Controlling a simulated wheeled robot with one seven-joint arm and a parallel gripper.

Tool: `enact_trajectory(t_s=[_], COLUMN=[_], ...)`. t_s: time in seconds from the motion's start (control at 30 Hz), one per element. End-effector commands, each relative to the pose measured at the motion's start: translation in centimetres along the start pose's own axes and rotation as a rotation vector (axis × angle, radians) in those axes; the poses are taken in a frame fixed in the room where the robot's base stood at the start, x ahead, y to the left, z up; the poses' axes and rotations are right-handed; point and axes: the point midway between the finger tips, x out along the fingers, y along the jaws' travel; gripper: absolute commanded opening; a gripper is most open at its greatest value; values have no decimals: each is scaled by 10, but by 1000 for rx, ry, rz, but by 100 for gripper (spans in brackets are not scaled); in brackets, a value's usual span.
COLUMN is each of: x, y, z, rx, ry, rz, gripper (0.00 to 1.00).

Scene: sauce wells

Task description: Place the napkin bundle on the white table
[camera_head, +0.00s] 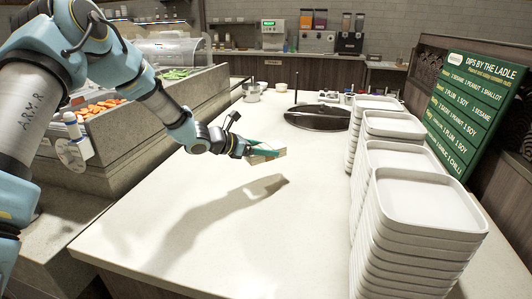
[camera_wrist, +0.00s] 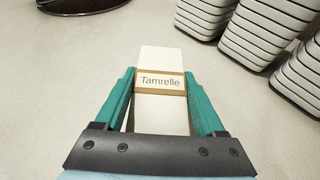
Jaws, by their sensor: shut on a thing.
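The napkin bundle (camera_wrist: 161,112) is a long white block with a tan band marked "Tamrelle", seen in the wrist view. My gripper (camera_wrist: 160,100) has its two teal fingers shut on the bundle's sides. In the head view my gripper (camera_head: 262,150) holds the bundle (camera_head: 268,157) above the white table (camera_head: 240,220). A shadow of my arm and the bundle falls on the tabletop below, apart from them. The tabletop under the bundle is bare. The bundle's near end is partly hidden by the gripper body.
Tall stacks of white trays (camera_head: 425,210) line the table's right side. A dark round lid (camera_head: 320,117) with an upright post sits at the table's far part. Small metal pots (camera_head: 251,92) stand at the far left. The front and middle of the table are clear.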

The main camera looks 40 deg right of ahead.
Motion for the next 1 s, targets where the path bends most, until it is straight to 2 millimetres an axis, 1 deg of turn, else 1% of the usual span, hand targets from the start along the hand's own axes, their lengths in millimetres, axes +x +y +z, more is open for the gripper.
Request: enact_trajectory(t_s=[0.27,0.7,0.8,1.0], x=[6,23,25,26], y=[0,0,0,0], z=[-14,-56,-60,-61], rx=[-1,0,0,1], ry=[0,0,-1,-1], rz=[0,0,0,0], gripper=[6,6,6,6])
